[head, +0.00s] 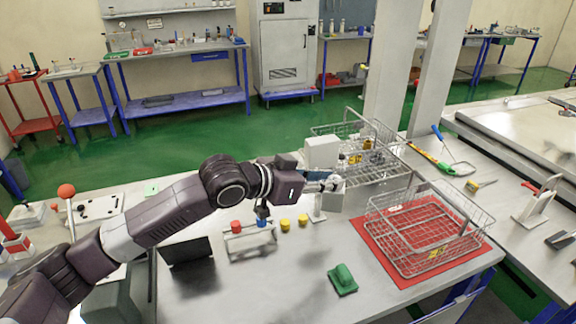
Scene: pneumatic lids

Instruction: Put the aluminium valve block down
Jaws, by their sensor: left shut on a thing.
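My left arm reaches in from the left across the steel table. Its gripper (331,183) is shut on the aluminium valve block (332,199), a grey block partly covered by the fingers. The block appears to be just above the table, near a small upright metal stand (318,208); whether they touch is hard to tell. A wire basket (412,204) stands on a red mat (377,236) to the right of the gripper. My right gripper is not in view.
A second wire basket (402,171) with small parts stands behind the gripper, beside a pale box (321,152). Yellow caps (285,225) and a rack with red and blue knobs (250,243) lie left. A green object (342,280) is in front. The table between is clear.

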